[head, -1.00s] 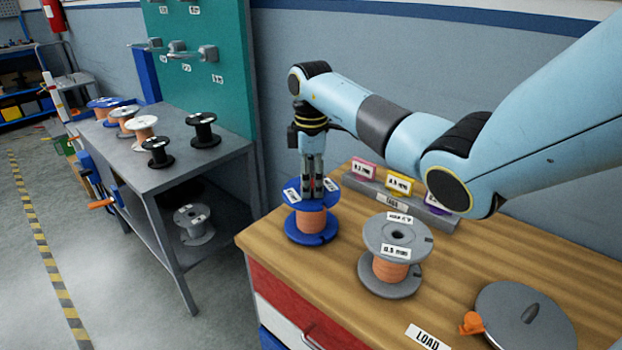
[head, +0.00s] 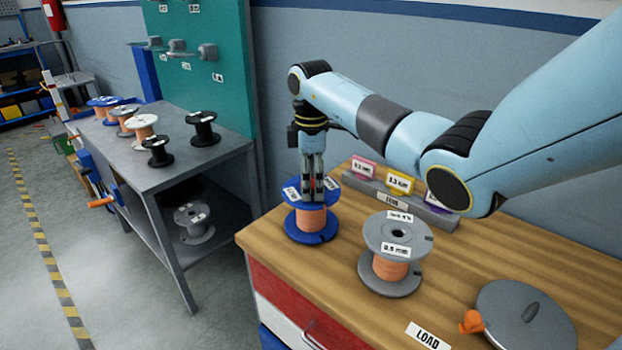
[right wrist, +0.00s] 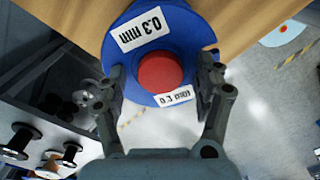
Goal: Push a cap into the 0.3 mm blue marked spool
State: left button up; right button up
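The blue spool (head: 311,225) stands upright on the wooden bench, wound with copper-coloured wire. In the right wrist view its blue flange (right wrist: 175,30) bears two "0.3 mm" labels. A round red cap (right wrist: 160,72) sits at the flange's centre; how deep it sits cannot be told. My right gripper (head: 313,196) points straight down over the spool's middle. In the right wrist view its fingers (right wrist: 162,75) stand on either side of the cap, with blue flange showing between them and the cap. My left gripper is not in view.
A grey spool (head: 390,265) labelled 0.5 mm stands right of the blue one. Behind is a rack (head: 437,217) with pink, yellow and purple markers. A grey disc (head: 525,318) and a LOAD label (head: 428,337) lie at front right. Several spools stand on the side table (head: 185,160).

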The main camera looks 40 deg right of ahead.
notch_tip(320, 180, up, 4)
jog(key=p, duration=0.3)
jog(key=shift+p, duration=0.3)
jog(key=shift+f, duration=0.15)
grip_shut()
dwell(0.4)
dwell(0.7)
jog(key=shift+f+b, duration=0.75)
jog(key=shift+f, duration=0.45)
dwell(0.6)
jog(key=shift+s, duration=0.15)
dwell(0.8)
